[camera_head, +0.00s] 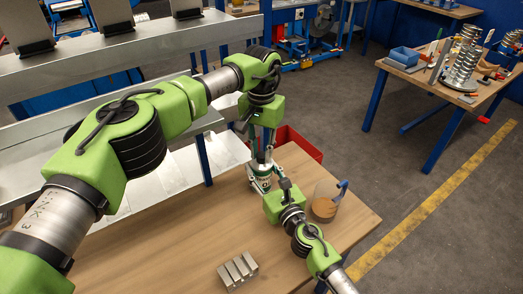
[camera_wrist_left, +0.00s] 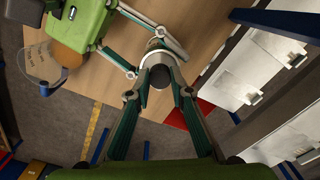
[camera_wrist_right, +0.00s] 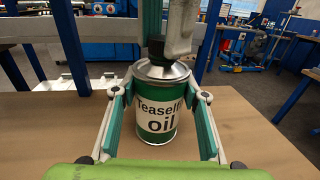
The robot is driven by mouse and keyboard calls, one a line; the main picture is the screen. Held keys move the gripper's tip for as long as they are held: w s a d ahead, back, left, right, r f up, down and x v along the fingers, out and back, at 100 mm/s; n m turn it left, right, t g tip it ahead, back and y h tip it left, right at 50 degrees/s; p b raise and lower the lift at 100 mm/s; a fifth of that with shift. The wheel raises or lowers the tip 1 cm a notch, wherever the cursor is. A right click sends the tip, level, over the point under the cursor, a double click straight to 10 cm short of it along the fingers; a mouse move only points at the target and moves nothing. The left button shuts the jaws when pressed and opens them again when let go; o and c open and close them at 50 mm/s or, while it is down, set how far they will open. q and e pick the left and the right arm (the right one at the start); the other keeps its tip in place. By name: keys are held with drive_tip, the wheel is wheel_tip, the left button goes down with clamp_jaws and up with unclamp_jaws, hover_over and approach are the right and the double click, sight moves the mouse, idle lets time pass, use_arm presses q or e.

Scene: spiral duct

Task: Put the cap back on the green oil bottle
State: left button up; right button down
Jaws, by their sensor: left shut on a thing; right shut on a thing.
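The green oil bottle (camera_wrist_right: 157,122), with a white "oil" label and a silvery top, stands upright on the wooden table; it also shows in the head view (camera_head: 259,183). My right gripper (camera_head: 272,178) is shut around its body from the side, one finger on each side in the right wrist view (camera_wrist_right: 157,100). My left gripper (camera_head: 262,157) comes down from above, shut on the dark round cap (camera_wrist_left: 159,76). In the right wrist view the cap (camera_wrist_right: 156,48) is right above the bottle's top, partly hidden by a finger. I cannot tell whether they touch.
A clear beaker (camera_head: 325,203) with brown contents and a blue item stands right of my right gripper. Several metal blocks (camera_head: 238,270) lie near the table's front. A red bin (camera_head: 298,146) is behind the table. The table's left middle is clear.

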use_arm(q)
drive_tip(key=o, duration=0.7)
drive_tip(key=shift+c, duration=0.2)
drive_tip(key=shift+r, duration=2.25)
drive_tip(key=shift+c, duration=0.4)
